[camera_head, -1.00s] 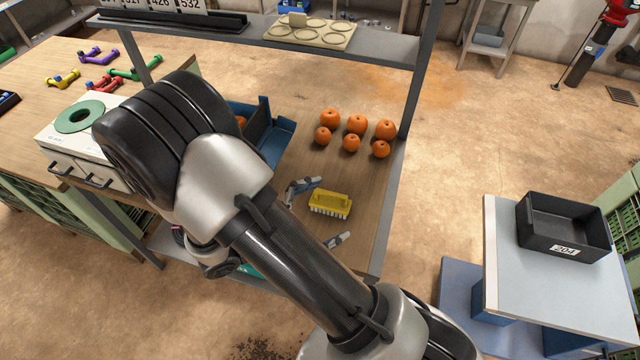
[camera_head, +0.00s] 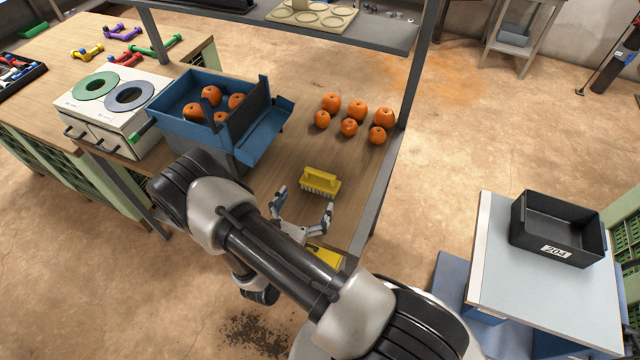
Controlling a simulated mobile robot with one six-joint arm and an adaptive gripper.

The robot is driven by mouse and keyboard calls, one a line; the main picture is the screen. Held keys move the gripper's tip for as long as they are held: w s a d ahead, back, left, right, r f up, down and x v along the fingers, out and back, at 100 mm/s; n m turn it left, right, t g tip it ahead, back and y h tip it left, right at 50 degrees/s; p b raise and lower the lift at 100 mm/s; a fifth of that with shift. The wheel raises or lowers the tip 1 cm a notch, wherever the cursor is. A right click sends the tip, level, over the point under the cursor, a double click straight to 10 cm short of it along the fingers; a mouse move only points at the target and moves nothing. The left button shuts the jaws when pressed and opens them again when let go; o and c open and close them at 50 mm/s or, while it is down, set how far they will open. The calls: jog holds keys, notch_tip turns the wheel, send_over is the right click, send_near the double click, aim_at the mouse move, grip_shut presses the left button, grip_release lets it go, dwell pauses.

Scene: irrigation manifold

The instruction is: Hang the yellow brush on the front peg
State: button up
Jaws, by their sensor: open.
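The yellow brush (camera_head: 321,181) sits on the wooden bench near its front right part, bristles down and yellow handle up. My gripper (camera_head: 304,199) is open and empty. Its two fingers are spread, just on the near side of the brush, with the fingertips pointing toward it. I cannot tell whether a fingertip touches the brush. I cannot make out the front peg in this view. A yellow thing (camera_head: 326,256) shows partly behind my gripper and arm at the bench's near edge; I cannot tell what it is.
Several oranges (camera_head: 349,127) stand on the bench behind the brush. A blue bin (camera_head: 183,122) holding oranges is to the left, with a blue tray (camera_head: 262,140) beside it. A grey post (camera_head: 421,66) rises at the bench's right edge. A black crate (camera_head: 552,252) stands on the side table.

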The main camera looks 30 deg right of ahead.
aim_at(319, 176)
jog(key=b+x, duration=0.1)
jog(key=x, duration=0.8)
jog(key=shift+w+d+r, duration=0.1)
jog(key=shift+w+d, duration=0.1)
jog(key=shift+w, duration=0.05)
jog(key=shift+c, duration=0.6)
jog(key=c, duration=1.2)
